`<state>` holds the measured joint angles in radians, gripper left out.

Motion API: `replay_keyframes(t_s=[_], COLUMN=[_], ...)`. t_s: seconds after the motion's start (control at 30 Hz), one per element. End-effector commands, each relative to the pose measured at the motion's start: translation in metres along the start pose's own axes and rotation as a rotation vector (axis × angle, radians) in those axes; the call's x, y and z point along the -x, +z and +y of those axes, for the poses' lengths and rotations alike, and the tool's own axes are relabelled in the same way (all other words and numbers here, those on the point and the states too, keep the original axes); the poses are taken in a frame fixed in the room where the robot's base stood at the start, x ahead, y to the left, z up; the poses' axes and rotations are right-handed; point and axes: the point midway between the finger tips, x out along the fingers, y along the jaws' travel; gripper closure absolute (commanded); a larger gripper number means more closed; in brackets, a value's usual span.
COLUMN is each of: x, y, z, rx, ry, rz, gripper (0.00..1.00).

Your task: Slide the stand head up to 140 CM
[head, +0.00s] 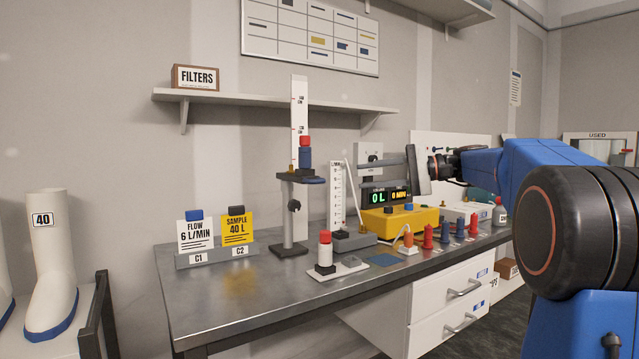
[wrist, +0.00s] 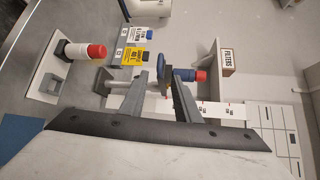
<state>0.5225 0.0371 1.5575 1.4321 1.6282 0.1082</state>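The stand (head: 289,227) is a grey post on a dark base at the back of the bench. A white scale strip (head: 299,95) with red marks, their small print hard to read, rises above it. The stand head (head: 303,179), a dark disc-shaped arm, sits below the strip's marks and bears a blue and red cartridge (head: 305,152). A black knob (head: 294,205) is on the post below it. My gripper (head: 381,171) is open and empty, to the right of the stand and apart from it. In the wrist view the stand head (wrist: 165,82) shows beyond the open fingers.
Sample cards (head: 217,232) stand left of the post. A white and red canister (head: 325,248), a flow column (head: 337,195) and a yellow pump (head: 399,218) stand right of it. A wall shelf (head: 240,102) with a filters box (head: 195,78) is behind. The bench's front left is clear.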

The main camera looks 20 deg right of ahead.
Motion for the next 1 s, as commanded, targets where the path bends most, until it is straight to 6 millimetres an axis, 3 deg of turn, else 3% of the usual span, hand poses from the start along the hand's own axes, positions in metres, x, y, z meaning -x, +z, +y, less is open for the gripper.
replay_keyframes(t_s=[0.6, 0.8, 1.0], x=[-0.104, -0.128, -0.137], y=[0.001, 0.001, 0.001], z=[0.000, 0.000, 0.000], rx=[0.000, 0.001, 0.001], ry=[0.002, 0.002, 0.001], rz=[-0.003, -0.001, 0.000], gripper=[0.70, 0.70, 0.70])
